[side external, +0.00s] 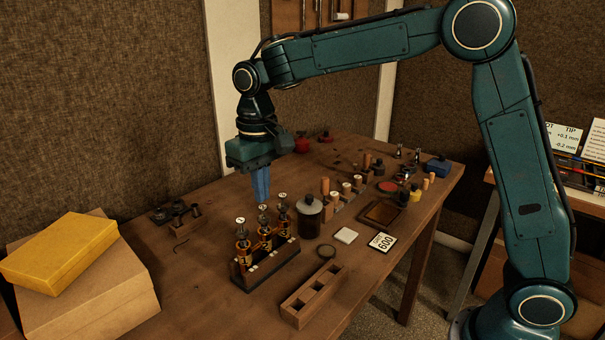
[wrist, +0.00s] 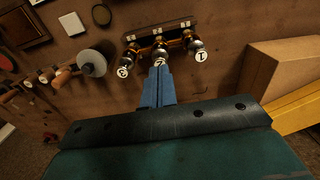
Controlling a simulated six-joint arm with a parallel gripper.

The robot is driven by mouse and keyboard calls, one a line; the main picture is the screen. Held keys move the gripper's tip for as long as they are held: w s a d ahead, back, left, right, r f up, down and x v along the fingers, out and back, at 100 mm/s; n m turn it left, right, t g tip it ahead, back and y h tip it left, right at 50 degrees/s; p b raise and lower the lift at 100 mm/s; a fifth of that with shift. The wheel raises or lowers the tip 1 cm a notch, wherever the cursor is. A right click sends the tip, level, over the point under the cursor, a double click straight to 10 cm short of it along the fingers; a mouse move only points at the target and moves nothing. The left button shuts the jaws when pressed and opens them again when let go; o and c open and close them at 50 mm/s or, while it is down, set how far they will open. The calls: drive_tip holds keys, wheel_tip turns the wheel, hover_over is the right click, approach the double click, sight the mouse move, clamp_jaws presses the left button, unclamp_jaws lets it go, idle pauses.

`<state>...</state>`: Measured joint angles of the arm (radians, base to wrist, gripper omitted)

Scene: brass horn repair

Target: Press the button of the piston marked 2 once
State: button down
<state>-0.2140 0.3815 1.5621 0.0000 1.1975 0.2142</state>
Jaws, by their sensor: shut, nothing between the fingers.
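Three brass pistons stand upright in a dark rack (side external: 265,268). The middle piston (side external: 264,232), with its button (wrist: 160,60), lies between the pistons marked 3 (wrist: 124,70) and 1 (wrist: 200,56). Its own mark is mostly hidden by my fingertips in the wrist view. My gripper (side external: 262,203), with blue fingers, is shut and empty, pointing down. Its tips (wrist: 159,66) are at the middle button, directly over it or just touching; I cannot tell which.
A dark bottle with a pale cap (side external: 308,216) stands close to the right of the rack. A slotted wooden block (side external: 312,297) lies in front, right. A yellow box (side external: 58,253) on a cardboard box (side external: 90,290) stands left. Bare table lies left of the rack.

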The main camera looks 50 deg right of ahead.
sight(263, 207)
drive_tip(key=shift+f, duration=0.2)
drive_tip(key=shift+f, duration=1.35)
drive_tip(key=shift+r, duration=1.6)
drive_tip(key=shift+r, duration=2.45)
drive_tip(key=shift+r, duration=0.1)
